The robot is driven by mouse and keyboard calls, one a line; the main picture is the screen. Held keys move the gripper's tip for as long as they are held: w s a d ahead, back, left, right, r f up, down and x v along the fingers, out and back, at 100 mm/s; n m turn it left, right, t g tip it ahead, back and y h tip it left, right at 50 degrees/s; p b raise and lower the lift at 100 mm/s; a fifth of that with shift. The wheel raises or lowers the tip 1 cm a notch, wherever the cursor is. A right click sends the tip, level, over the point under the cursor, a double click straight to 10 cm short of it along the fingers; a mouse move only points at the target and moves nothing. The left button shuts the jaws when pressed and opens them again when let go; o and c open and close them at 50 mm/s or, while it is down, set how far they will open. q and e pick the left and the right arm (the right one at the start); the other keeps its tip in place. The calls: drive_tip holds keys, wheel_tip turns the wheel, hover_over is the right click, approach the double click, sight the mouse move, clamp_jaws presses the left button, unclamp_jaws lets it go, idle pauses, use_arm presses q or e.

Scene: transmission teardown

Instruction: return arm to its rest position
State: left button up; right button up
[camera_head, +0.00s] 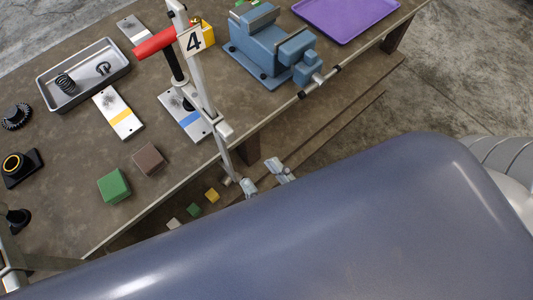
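My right gripper (264,178) shows in the head view just past the front edge of the workbench (60,215), over the lower level. Two pale grey fingertips stand apart with nothing seen between them. The rest of this gripper is hidden behind a large, smooth blue-grey surface, likely part of my own body, which fills the lower right. My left gripper cannot be made out.
A silver stand with a "4" sign (192,41) and red handle (160,41) rises close to my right gripper. A blue vise (257,47), purple tray (345,12), grey tray (110,64), green block (114,186) and brown block (149,159) occupy the bench. Small blocks lie below.

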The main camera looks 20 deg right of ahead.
idle(0.4)
drive_tip(key=d+f+g+h+b, duration=0.1)
drive_tip(key=f+g, duration=0.3)
drive_tip(key=f, duration=1.1)
drive_tip(key=d+f+n+g+h+b, duration=0.1)
drive_tip(key=d+f+g+b, duration=0.15)
drive_tip(key=f, duration=1.25)
drive_tip(key=f+g+h+b, duration=0.1)
drive_tip(key=f+g, duration=0.3)
drive_tip(key=f, duration=1)
drive_tip(key=s+d+f+g+h+b, duration=0.1)
drive_tip(key=s+d+f+g, duration=0.2)
drive_tip(key=f, duration=0.5)
drive_tip(key=s+d+f+m+g+h+b, duration=0.1)
drive_tip(key=s+d+f+g, duration=0.2)
drive_tip(key=s+d+f, duration=0.2)
drive_tip(key=s+d+f+m+g+h+b, duration=0.1)
drive_tip(key=s+d+f+g+h, duration=0.1)
drive_tip(key=s+d+f+g, duration=0.2)
drive_tip(key=s+f, duration=0.3)
drive_tip(key=f, duration=0.4)
